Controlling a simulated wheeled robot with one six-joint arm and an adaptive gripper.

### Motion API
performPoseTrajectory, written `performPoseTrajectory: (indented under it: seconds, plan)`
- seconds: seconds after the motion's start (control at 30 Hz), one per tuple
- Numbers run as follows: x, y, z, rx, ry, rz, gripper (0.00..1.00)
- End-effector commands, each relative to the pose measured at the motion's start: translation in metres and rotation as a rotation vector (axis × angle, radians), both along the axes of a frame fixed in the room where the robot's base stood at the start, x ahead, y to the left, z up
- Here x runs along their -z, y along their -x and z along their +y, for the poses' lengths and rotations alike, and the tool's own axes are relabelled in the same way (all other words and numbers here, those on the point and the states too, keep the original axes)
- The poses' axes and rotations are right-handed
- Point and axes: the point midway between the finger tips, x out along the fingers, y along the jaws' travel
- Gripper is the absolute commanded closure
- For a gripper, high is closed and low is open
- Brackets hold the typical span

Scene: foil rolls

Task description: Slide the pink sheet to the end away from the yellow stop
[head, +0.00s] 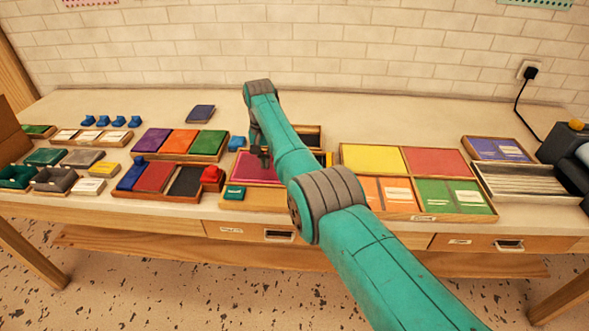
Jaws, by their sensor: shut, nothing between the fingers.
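The pink sheet (245,170) lies flat in a wooden tray near the middle of the bench. Its right part is hidden behind my arm. The yellow stop (328,159) shows as a small upright strip at the right end of the tray area, just past my arm. My gripper (262,162) points down over the pink sheet's upper middle and is shut and empty. I cannot tell whether its fingertips touch the sheet. The sheet's right edge and its gap to the stop are hidden.
A small teal block (234,192) sits at the tray's front left. A red block (212,175) stands close by on the left, and a blue block (237,142) behind. Yellow and red panels (374,158) lie to the right. The bench's back strip is mostly clear.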

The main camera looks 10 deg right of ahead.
Motion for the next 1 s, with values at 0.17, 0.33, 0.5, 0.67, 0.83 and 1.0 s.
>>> performPoseTrajectory:
  seconds: [0.17, 0.33, 0.5, 0.67, 0.83, 1.0]
  plan:
    - [0.002, 0.001, 0.002, -0.001, -0.001, 0.002, 1.0]
    - [0.001, 0.0, 0.002, -0.001, -0.001, 0.002, 1.0]
    - [0.002, 0.0, 0.003, -0.001, -0.001, 0.002, 1.0]
    - [-0.004, 0.0, 0.003, -0.001, 0.0, 0.001, 1.0]
    - [-0.016, -0.001, 0.002, 0.0, -0.001, -0.001, 1.0]
    - [-0.028, -0.001, 0.002, 0.0, 0.0, -0.001, 1.0]
